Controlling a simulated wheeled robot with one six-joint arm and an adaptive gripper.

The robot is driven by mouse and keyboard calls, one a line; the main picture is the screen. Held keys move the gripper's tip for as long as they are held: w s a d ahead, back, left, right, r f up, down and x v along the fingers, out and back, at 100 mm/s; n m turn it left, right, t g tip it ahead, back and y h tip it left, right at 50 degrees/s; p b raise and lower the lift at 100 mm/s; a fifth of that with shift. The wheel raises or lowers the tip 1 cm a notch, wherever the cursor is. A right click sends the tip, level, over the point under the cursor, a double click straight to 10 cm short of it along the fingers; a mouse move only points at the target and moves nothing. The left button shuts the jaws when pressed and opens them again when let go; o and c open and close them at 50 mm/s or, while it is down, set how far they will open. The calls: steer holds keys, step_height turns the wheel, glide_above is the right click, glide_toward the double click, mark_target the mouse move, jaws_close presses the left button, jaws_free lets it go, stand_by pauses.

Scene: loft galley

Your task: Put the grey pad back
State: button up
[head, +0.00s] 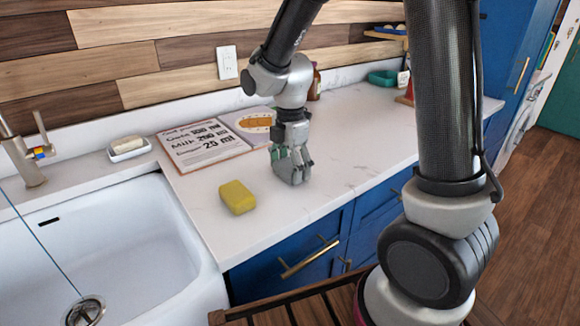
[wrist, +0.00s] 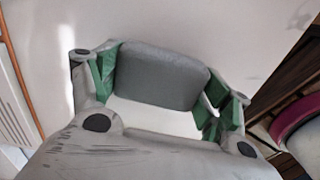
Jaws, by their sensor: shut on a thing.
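The grey pad (wrist: 160,77) shows in the wrist view between the green-lined fingers of my gripper (wrist: 160,88). It is a rounded grey block, and the fingers are shut on its two sides. In the head view my gripper (head: 291,168) points down, low over the white counter to the right of the yellow sponge. I cannot tell whether the pad touches the counter.
A yellow sponge (head: 237,197) lies near the sink (head: 120,255). A recipe board (head: 203,144) and a white soap dish (head: 128,149) are behind it. A dark bottle (head: 315,84) stands behind my arm. The counter (head: 360,150) right of my gripper is clear.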

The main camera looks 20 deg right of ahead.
mark_target(290, 164)
steer(key=shift+f, duration=0.1)
steer(key=o, duration=0.9)
step_height(290, 164, up, 12)
steer(key=s+d+r+m+t, duration=0.2)
steer(key=s+d+m, duration=0.5)
steer(key=s+m, duration=0.2)
steer(key=s+d+r+m+t, duration=0.2)
steer(key=s+d+r+m, duration=0.1)
steer(key=s+d+m, duration=0.5)
steer(key=s+m, duration=0.2)
steer(key=m, duration=0.2)
steer(key=shift+m, duration=0.3)
